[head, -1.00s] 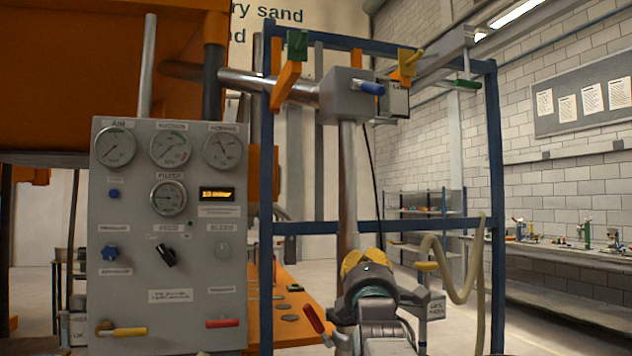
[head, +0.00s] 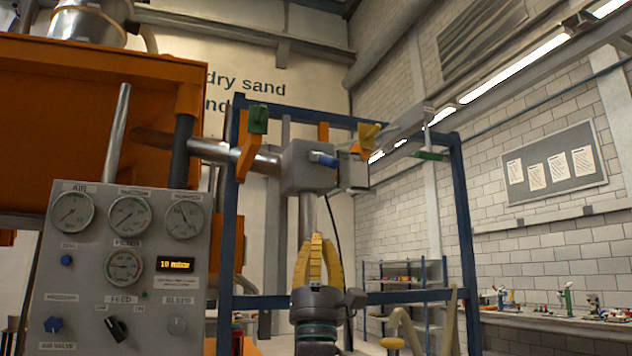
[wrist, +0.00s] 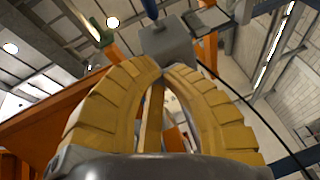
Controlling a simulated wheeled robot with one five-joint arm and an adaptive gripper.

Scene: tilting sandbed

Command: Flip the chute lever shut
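My gripper (head: 318,240) has yellow ribbed fingers that point up, below the grey valve block (head: 308,166). In the wrist view its fingertips (wrist: 161,68) come together with nothing held, and the grey block (wrist: 166,42) lies beyond them. Several handles are around the block, and I cannot tell which is the chute lever.
A grey gauge panel (head: 88,262) stands at the left, with an orange hopper (head: 90,95) above it. A blue frame (head: 467,245) surrounds the pipework. Open air lies between my gripper and the block.

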